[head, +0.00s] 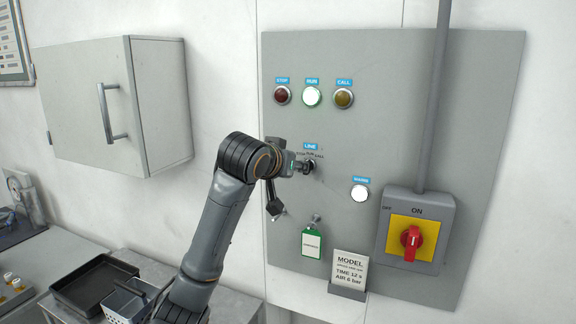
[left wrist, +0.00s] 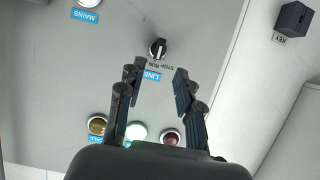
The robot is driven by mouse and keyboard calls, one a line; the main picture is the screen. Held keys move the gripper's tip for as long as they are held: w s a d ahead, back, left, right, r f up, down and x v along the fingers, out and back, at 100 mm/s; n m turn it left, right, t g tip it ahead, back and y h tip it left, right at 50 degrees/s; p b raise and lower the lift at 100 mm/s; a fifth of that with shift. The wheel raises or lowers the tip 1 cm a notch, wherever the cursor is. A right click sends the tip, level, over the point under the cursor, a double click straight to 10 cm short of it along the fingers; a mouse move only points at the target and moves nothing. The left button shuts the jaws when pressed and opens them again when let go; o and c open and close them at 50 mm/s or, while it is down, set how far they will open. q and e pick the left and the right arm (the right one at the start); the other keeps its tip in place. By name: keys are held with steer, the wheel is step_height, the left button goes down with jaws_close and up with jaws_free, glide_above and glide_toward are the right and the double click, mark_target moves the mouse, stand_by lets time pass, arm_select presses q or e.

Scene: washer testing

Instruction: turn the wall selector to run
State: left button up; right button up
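The wall selector, a small black knob with a light pointer line, sits under the blue LINE label on the grey panel; it shows in the head view (head: 309,166) and the left wrist view (left wrist: 158,48). Small position words surround it, partly hidden in the head view. I cannot tell which position the pointer marks. My left gripper (left wrist: 160,68) is open and empty in front of the panel. In the left wrist view the knob lies just beyond the gap between its fingertips, apparently untouched. My right gripper is not in view.
The RUN lamp (head: 312,96) glows white between the dark STOP lamp (head: 282,95) and the amber CALL lamp (head: 344,98). A red rotary switch (head: 411,241), a green tag (head: 312,244) and a conduit (head: 436,100) are nearby. A wall cabinet (head: 85,110) hangs left.

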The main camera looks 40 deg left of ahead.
arm_select(q)
steer(key=shift+v, duration=1.55)
steer(key=shift+f, duration=0.1)
